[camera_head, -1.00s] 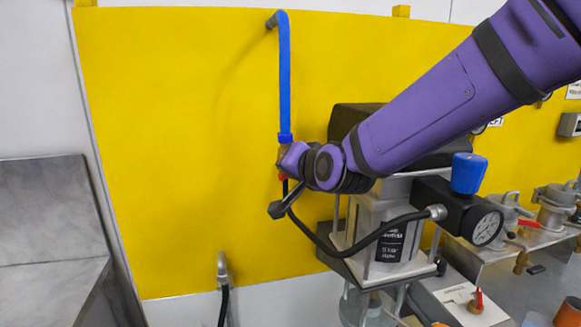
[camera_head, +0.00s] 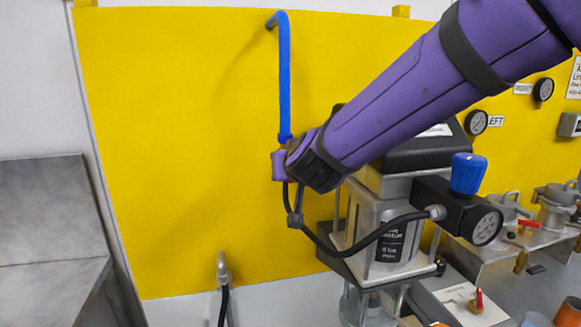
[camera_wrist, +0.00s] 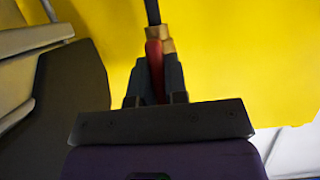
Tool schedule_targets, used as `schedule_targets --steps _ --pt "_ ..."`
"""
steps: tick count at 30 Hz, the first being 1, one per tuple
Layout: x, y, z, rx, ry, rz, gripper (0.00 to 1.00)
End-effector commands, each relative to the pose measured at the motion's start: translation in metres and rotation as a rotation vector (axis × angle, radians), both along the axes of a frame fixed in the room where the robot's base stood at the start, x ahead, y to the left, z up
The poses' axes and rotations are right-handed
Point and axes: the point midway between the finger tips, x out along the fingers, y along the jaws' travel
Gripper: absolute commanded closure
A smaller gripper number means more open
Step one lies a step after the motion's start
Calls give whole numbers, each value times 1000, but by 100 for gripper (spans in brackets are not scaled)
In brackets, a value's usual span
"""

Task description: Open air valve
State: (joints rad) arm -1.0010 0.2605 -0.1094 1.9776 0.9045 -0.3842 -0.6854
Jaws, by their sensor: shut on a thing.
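The air valve hangs below the blue hose (camera_head: 284,80), in front of the yellow panel. In the wrist view its red lever (camera_wrist: 154,62) stands between the two dark fingers of my gripper (camera_wrist: 156,75), which is shut on it. A brass fitting (camera_wrist: 168,46) sits beside the lever's upper end, and a dark hose (camera_wrist: 152,12) runs up from there. In the head view my purple wrist covers the valve and lever, and the fingers cannot be made out. A black hose (camera_head: 323,242) curves from below the wrist to the agitator's air motor.
The air motor's block with a blue knob (camera_head: 468,173) and a gauge (camera_head: 487,226) stands right of my wrist. A bench with metal fittings (camera_head: 556,206) is at the far right. The yellow panel (camera_head: 180,150) is clear to the left.

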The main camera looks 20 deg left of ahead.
Motion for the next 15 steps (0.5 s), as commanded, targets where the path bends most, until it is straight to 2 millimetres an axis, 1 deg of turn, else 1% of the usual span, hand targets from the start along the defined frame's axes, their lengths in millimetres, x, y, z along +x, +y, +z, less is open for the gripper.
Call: schedule_targets --steps 15 --pt "1 0 1 -31 -20 0 100"
